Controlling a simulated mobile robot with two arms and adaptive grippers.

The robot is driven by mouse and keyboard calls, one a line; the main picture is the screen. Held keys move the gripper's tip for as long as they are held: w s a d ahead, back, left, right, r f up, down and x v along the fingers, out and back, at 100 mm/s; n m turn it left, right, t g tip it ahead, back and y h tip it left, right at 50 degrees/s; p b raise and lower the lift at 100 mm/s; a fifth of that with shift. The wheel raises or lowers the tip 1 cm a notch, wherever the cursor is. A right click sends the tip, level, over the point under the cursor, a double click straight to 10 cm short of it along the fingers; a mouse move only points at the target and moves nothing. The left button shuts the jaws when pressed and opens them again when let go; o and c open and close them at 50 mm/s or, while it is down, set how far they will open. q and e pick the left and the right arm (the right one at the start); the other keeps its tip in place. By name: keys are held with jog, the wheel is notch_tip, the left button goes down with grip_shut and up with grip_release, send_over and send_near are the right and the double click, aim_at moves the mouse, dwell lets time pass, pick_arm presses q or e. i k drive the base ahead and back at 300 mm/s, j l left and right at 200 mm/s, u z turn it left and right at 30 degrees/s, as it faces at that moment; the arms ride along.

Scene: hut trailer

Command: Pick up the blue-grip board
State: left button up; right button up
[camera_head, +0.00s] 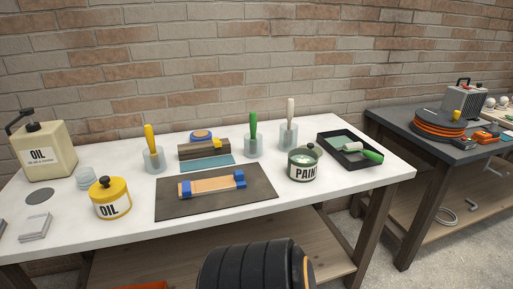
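The blue-grip board (212,185) is a flat light-wood board with a blue grip at each end. It lies flat on a dark grey mat (217,208) in the middle of the white-topped table. Nothing covers the board. Neither of my grippers can be made out in the head view, so their place relative to the board does not show.
A yellow oil can (111,200) stands left of the mat, and a paint tin (303,168) right of it. Behind are jars with yellow (153,158), green (253,145) and white (288,135) handles and a dark wooden block (203,151). A black tray (354,151) lies right.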

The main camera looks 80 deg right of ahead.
aim_at(236, 181)
jog(key=z, duration=2.4)
